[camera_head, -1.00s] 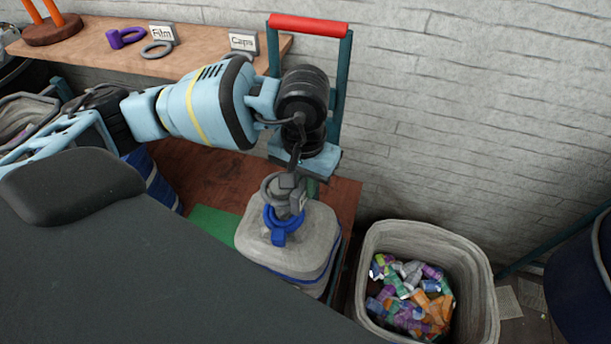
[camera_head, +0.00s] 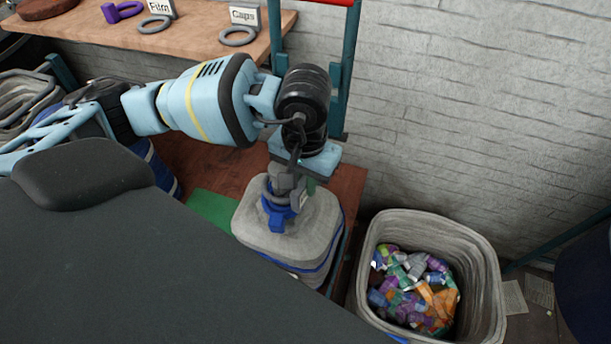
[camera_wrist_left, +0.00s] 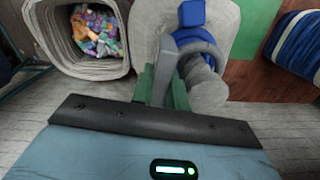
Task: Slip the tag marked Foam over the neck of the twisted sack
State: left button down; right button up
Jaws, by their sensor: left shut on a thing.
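The twisted sack (camera_head: 318,212) is grey, with a blue clip or band (camera_head: 278,217) at its neck (camera_head: 283,182). In the left wrist view the neck (camera_wrist_left: 208,92) points toward the camera, with the blue clip (camera_wrist_left: 191,13) beyond it. My left gripper (camera_head: 302,188) points down beside the neck. Its green fingers (camera_wrist_left: 164,88) are shut on the grey tag. The tag's ring (camera_wrist_left: 198,48) appears to loop around the neck, close to the clip; part of it is hidden behind the neck. The word on the held tag is not readable. My right gripper is not in view.
A grey bin (camera_head: 480,270) of colourful scraps stands right of the sack. A wooden shelf (camera_head: 85,40) at the back holds tags marked Film (camera_head: 158,15) and Caps (camera_head: 240,25). A teal frame post (camera_head: 345,75) rises behind my arm. A green patch (camera_head: 212,208) lies left of the sack.

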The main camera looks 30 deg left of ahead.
pick_arm(q)
jog(key=c, duration=1.3)
grip_release()
jog(key=shift+r, duration=3.95)
